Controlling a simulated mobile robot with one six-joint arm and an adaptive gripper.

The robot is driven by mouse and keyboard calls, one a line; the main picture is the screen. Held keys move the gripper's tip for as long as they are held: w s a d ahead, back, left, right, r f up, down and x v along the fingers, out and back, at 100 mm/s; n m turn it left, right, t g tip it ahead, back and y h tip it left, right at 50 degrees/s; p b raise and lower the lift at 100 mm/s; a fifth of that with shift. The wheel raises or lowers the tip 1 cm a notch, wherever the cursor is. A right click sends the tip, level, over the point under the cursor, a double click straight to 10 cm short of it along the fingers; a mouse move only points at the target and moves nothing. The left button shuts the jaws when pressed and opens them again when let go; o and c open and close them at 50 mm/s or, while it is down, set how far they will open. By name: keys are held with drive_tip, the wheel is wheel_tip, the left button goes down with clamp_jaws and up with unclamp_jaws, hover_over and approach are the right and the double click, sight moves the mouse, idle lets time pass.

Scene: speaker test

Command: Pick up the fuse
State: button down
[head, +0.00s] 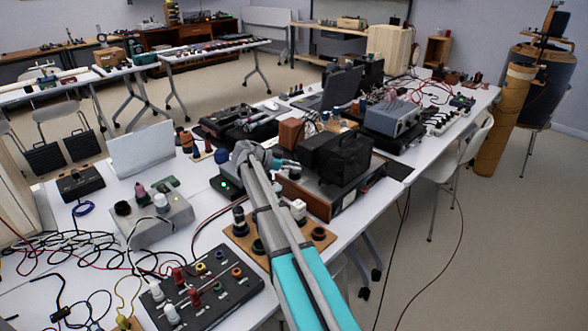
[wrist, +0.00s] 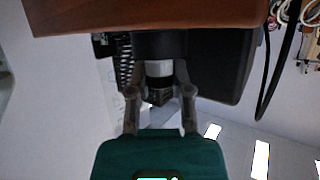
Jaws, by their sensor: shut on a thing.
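In the wrist view, my gripper (wrist: 160,92) has its two fingers on either side of a small cylindrical piece with a white band and dark ends, which looks like the fuse (wrist: 158,70). The fingers are shut on it. Its upper end meets a larger dark part, and I cannot tell whether they are joined or apart. In the head view, my arm reaches over the table to the black box-shaped device (head: 336,158). The fingertips and the fuse cannot be made out there.
A brown wooden-edged unit (head: 318,197) is close beside my wrist. A board with knobs (head: 200,288) and a grey box (head: 152,218) stand nearer on the crowded table. Loose cables (head: 60,240) lie at the left. A blue-grey instrument (head: 393,118) stands farther back.

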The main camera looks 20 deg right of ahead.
drive_tip(key=shift+r+p, duration=1.45)
drive_tip(key=shift+r, duration=0.05)
drive_tip(key=s+a+r+p, duration=0.2)
drive_tip(key=s+r+p, duration=0.7)
drive_tip(key=s, duration=0.5)
drive_tip(key=shift+r+p, duration=0.4)
drive_tip(key=shift+r, duration=0.05)
drive_tip(key=shift+a, duration=0.1)
wheel_tip(320, 180, up, 3)
drive_tip(key=p, duration=0.3)
drive_tip(key=shift+w, duration=0.1)
drive_tip(key=shift+f, duration=0.1)
